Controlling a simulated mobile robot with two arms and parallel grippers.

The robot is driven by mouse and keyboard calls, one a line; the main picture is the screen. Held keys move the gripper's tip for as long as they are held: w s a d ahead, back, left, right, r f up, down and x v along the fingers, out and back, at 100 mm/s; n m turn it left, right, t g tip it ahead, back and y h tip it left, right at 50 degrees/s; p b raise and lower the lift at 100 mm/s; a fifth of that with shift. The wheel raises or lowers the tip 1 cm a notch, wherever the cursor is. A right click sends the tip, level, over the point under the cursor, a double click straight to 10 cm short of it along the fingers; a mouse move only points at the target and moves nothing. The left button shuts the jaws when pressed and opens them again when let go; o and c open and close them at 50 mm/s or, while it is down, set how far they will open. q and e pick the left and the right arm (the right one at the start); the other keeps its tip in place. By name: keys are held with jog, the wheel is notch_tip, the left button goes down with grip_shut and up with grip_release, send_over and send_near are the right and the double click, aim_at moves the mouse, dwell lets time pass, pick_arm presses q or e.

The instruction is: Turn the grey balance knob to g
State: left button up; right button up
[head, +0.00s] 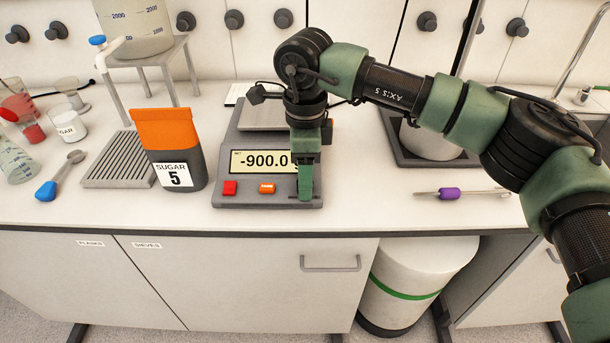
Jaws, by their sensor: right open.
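The grey balance (222,196) stands on the bench in the middle of the head view. Its display (260,161) reads -900.0, and the area just right of the digits is covered by my gripper. A red button (230,187) and an orange button (267,188) sit below the display. My right gripper (305,192) points down at the right end of the balance's front panel. It is open, with its fingertips low at the panel. The grey knob cannot be made out; the gripper hides that part of the panel. My left gripper is not in view.
An orange and grey sugar bag (167,138) marked 5 stands close left of the balance, beside a ribbed grey tray (112,165). A purple-handled tool (450,193) lies to the right. The bench front edge is clear.

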notch_tip(320, 180, up, 7)
jog(key=shift+r+b, duration=0.15)
jog(key=shift+b, duration=0.15)
dwell(0.4)
